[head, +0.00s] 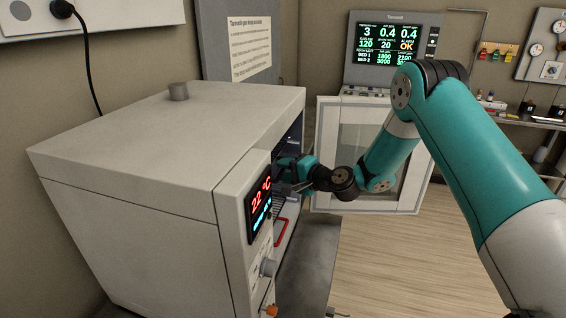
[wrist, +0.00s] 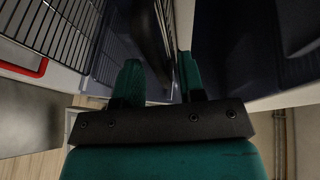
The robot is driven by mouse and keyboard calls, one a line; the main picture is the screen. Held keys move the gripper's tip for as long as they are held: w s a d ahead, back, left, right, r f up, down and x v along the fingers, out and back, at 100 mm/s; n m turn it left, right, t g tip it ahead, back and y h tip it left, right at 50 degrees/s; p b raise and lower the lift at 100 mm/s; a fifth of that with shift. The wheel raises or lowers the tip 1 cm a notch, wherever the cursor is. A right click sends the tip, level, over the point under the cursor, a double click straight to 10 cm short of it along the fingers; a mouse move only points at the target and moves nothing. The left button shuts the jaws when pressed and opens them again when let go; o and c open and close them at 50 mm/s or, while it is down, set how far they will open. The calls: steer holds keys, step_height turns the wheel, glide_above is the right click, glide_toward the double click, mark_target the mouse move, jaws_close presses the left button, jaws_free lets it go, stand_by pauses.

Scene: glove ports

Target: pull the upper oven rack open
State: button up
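The oven (head: 150,150) is a pale box with its front open and a lit "22 °C" panel (head: 259,209). My gripper (head: 288,170) is at the oven opening in the head view. In the wrist view my gripper's two teal fingers (wrist: 160,80) stand apart, with a gap between them. A dark rack-like part with wires, seen nearly edge-on, probably the upper rack (wrist: 163,18), runs into that gap. I cannot tell whether the fingers touch it. A wire rack (wrist: 62,30) with a red handle (wrist: 40,70), apparently the lower one, lies to the left. The red handle also shows in the head view (head: 281,233), below my gripper.
A grey panel, apparently the open oven door (head: 308,262), extends in front of the oven. A white cabinet with a glass front (head: 345,150) stands behind, under a monitor (head: 392,45). Wood floor (head: 400,260) is clear at right.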

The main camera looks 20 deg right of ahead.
steer(key=shift+w+a+f, duration=0.1)
steer(key=shift+w+a, duration=0.3)
steer(key=shift+w, duration=0.15)
jaws_close()
